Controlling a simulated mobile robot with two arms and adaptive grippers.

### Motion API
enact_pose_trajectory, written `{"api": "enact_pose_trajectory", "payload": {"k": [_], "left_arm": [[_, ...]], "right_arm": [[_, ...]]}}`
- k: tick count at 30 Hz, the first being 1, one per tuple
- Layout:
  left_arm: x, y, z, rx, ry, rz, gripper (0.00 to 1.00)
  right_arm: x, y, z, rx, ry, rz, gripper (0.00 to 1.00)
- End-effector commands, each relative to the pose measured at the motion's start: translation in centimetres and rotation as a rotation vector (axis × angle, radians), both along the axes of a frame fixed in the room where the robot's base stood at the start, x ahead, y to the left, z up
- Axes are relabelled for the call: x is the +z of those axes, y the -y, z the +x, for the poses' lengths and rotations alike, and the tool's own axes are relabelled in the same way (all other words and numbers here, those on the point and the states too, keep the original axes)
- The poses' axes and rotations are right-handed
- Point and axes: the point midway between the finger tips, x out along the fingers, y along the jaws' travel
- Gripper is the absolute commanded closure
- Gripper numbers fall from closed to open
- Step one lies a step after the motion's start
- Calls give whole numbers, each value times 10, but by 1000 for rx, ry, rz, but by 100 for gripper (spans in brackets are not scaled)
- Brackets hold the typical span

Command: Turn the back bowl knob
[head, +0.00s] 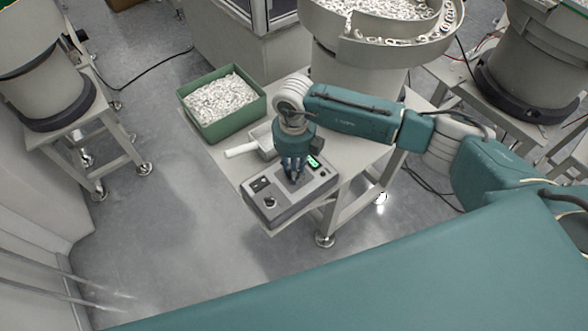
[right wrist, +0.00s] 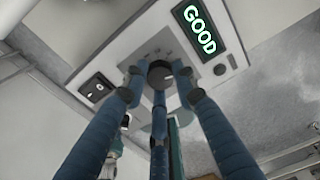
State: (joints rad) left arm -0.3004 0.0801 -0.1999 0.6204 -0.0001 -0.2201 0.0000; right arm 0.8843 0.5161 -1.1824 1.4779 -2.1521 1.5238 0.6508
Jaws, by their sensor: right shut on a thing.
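The knob (right wrist: 160,73) is a dark round dial on the grey control box (head: 262,208). In the right wrist view the blue fingers of my right gripper (right wrist: 158,80) are closed around the knob. In the head view my right gripper (head: 294,173) points down onto the top of the box, and its fingers hide the knob. The green display (head: 313,161) on the box reads GOOD in the right wrist view (right wrist: 199,29). A black rocker switch (right wrist: 97,87) sits to the left of the knob. My left gripper is in neither view.
A green bin (head: 240,127) full of white parts stands on the table behind the box. A scoop with a white handle (head: 241,151) lies between them. A large feeder bowl (head: 395,50) with white parts stands at the back. Open floor lies to the left.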

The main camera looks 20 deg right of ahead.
Motion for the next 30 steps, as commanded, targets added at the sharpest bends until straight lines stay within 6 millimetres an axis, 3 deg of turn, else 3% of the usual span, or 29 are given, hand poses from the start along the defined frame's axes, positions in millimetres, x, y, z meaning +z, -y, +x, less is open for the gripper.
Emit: {"api": "enact_pose_trajectory", "payload": {"k": [12, 27, 28, 30], "left_arm": [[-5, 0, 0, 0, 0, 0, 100], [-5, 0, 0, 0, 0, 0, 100], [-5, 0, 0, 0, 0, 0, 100], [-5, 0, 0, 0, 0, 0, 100]], "right_arm": [[1, 0, 2, -170, 5, 1, 99], [2, 0, 2, -188, 6, 1, 99], [2, 0, 2, -188, 6, 1, 71], [2, 0, 2, -188, 6, 1, 57]]}}
